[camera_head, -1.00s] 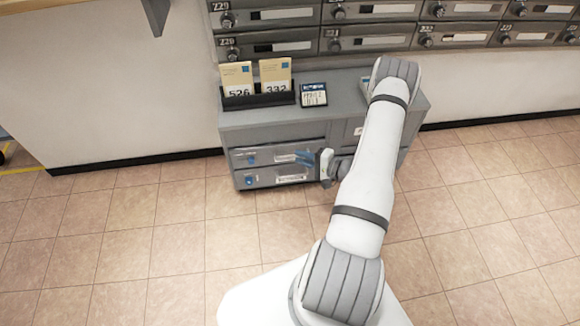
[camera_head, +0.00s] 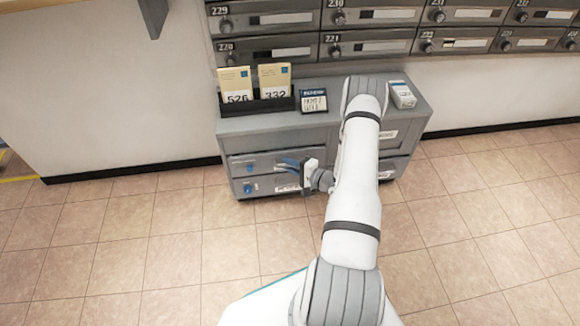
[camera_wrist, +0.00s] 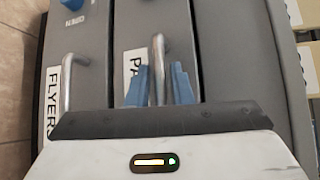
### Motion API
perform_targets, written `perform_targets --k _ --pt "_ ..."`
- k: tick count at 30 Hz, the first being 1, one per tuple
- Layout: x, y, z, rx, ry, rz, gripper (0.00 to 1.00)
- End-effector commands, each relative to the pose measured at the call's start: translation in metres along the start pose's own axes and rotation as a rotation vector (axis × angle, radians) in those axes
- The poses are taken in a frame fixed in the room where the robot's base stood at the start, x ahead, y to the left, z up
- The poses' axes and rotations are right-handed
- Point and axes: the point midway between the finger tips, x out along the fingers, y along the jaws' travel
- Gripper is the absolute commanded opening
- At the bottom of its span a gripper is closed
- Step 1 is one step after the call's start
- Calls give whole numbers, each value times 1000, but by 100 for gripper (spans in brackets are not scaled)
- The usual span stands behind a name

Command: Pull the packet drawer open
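The packet drawer (camera_head: 237,169) is the upper left drawer of the grey cabinet, and it looks shut. In the wrist view its front (camera_wrist: 126,35) carries a partly hidden label starting "PA" and a metal bar handle (camera_wrist: 158,55). My gripper (camera_head: 284,163) is at this drawer front. In the wrist view the blue fingers of my gripper (camera_wrist: 159,82) stand on either side of the handle, with gaps visible, so it is open around the bar. Whether either finger touches the bar is unclear.
The flyers drawer (camera_wrist: 88,30) with its own handle lies just below. On the cabinet top (camera_head: 240,124) are a black card holder (camera_head: 262,106), a small sign (camera_head: 313,101) and a device (camera_head: 402,95). Mailboxes (camera_head: 370,42) hang above. Floor is clear in front.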

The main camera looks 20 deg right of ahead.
Motion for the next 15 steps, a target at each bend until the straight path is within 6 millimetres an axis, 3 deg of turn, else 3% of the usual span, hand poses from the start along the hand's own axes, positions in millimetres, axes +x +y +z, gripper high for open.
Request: perform_targets --k 3,10,15 --pt "0 0 1 0 -1 0 20" --pt "0 0 1 0 -1 0 1" --pt "0 0 1 0 -1 0 0"
